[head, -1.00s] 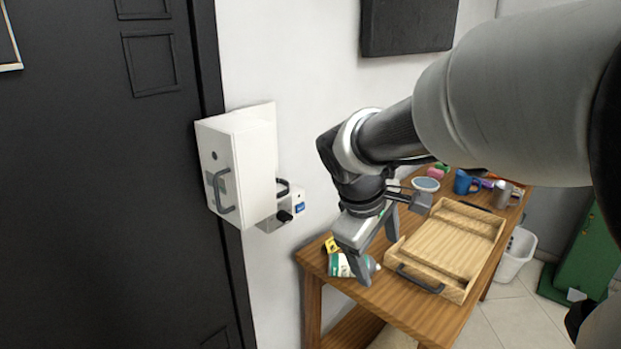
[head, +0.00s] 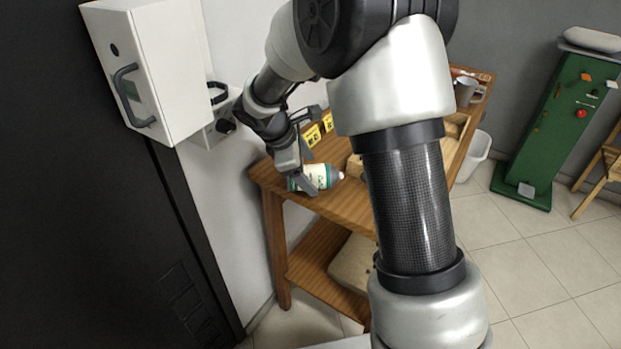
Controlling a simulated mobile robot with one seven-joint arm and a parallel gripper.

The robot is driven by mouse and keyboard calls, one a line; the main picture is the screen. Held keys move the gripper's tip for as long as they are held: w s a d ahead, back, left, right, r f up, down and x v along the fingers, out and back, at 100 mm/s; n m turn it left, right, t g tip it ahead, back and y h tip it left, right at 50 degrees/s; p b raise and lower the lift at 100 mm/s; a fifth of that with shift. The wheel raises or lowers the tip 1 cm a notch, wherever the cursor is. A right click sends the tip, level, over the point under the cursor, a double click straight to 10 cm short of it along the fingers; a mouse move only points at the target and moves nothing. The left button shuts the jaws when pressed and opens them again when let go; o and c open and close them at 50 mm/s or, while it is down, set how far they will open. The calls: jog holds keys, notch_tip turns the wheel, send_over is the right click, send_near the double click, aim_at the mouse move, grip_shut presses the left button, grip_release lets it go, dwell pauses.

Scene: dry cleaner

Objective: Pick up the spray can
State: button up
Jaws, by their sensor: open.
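The spray can (head: 324,176), white and green with a grey cap, lies on its side near the left end of the wooden table (head: 345,205). Its cap points to the right. My gripper (head: 304,178) is open and reaches down right at the can's left part, with a finger in front of it. The gripper covers some of the can. I cannot tell whether the fingers touch it.
Yellow cards (head: 313,136) stand just behind the can. A wooden tray (head: 356,166) is to the right, mostly hidden by my arm. A white wall box (head: 150,70) hangs left of the table. A grey cup (head: 465,91) is at the far end.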

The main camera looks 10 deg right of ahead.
aim_at(310, 170)
jog(key=shift+w+d+f, duration=0.2)
jog(key=shift+d+f, duration=0.1)
jog(key=shift+f, duration=0.35)
jog(key=shift+f, duration=0.15)
jog(key=shift+c, duration=0.5)
jog(key=c, duration=1.3)
notch_tip(310, 170, up, 10)
jog(key=shift+r+p, duration=0.2)
jog(key=shift+p, duration=0.85)
